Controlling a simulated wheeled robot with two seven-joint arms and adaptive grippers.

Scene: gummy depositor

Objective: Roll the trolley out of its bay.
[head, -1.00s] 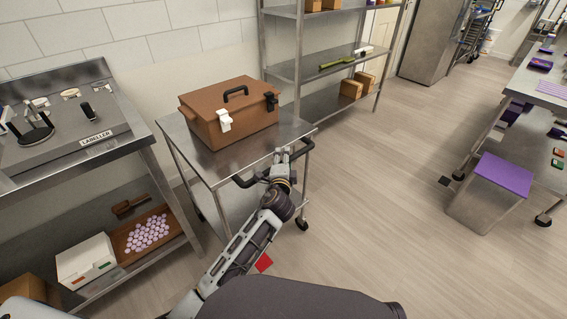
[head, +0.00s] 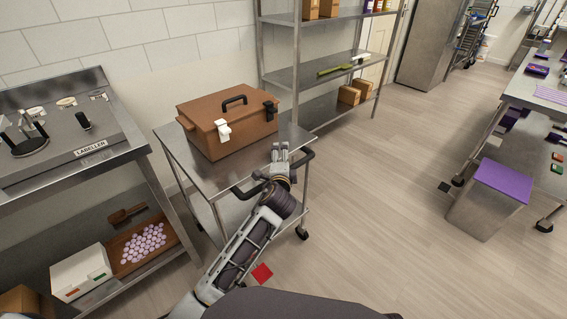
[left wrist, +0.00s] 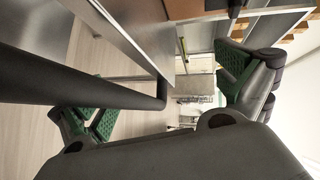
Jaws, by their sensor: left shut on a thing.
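The trolley (head: 190,165) is a steel cart between the labeller bench and the shelf rack. A brown lidded box (head: 228,122) with a black handle sits on its top. Its dark push handle (head: 240,193) runs along the near side and also shows in the left wrist view (left wrist: 75,75). My left gripper (head: 280,152) is at this handle, its fingers pointing toward the trolley. In the left wrist view the green-padded fingers (left wrist: 172,92) lie on both sides of the bar, and the gripper is shut on it. The right gripper is out of view.
The labeller bench (head: 150,146) stands close on the trolley's left. The shelf rack (head: 297,75) is behind it on the right. A purple-topped bin (head: 490,205) stands farther right. The floor right of the trolley is open. A red marker (head: 262,274) lies on the floor near my arm.

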